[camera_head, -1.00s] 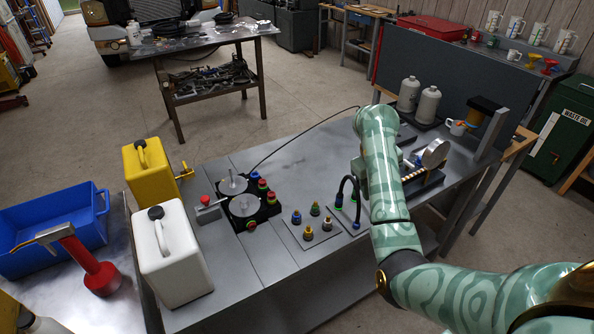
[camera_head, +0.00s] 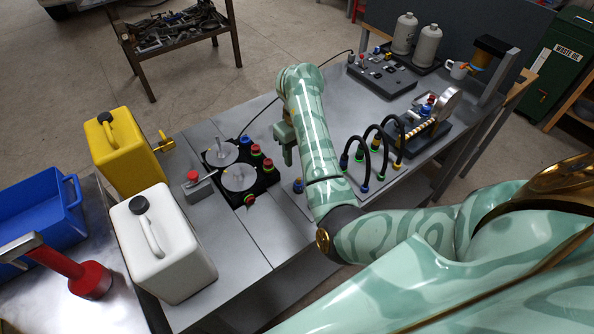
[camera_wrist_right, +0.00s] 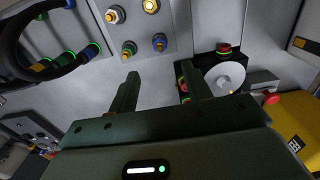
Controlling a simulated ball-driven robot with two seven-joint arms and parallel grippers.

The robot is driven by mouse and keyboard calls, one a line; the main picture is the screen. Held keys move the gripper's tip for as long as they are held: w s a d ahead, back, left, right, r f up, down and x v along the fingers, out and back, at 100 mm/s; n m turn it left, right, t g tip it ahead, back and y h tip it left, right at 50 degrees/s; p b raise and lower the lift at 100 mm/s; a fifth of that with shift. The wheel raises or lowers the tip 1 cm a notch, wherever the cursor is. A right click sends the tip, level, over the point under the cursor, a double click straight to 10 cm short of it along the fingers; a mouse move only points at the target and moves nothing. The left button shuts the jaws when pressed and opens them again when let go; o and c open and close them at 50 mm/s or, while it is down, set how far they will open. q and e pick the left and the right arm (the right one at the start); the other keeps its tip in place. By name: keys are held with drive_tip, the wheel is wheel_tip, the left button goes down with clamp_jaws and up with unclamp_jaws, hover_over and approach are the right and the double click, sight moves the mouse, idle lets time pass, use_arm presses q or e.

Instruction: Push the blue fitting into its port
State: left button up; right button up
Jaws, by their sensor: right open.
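The blue fitting (camera_head: 298,185) stands on a plate on the grey bench, just left of my right forearm. In the right wrist view the blue fitting (camera_wrist_right: 160,42) is on a light plate (camera_wrist_right: 180,22), beyond and between my fingertips, with clear space before it. I cannot tell how deeply it sits in its port. My right gripper (camera_head: 288,158) is open above the bench, behind the fitting in the head view; its two fingers (camera_wrist_right: 160,88) hold nothing. My forearm hides most of the plate in the head view. My left gripper is not in view.
Other fittings (camera_wrist_right: 129,48) stand close beside the blue one. Black looped hoses (camera_head: 375,150) rise to the right. A black unit with two round discs (camera_head: 240,177) is left of the gripper. White (camera_head: 168,250) and yellow (camera_head: 118,150) jugs stand further left.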

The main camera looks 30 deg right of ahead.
sight(299, 179)
wheel_tip(299, 179, down, 11)
drive_tip(key=b, duration=0.3)
drive_tip(key=shift+w+b, duration=0.1)
drive_tip(key=shift+b, duration=0.25)
drive_tip(key=shift+f, duration=0.5)
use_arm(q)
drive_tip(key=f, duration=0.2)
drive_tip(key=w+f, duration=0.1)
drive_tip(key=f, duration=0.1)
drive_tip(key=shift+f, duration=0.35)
use_arm(e)
clamp_jaws()
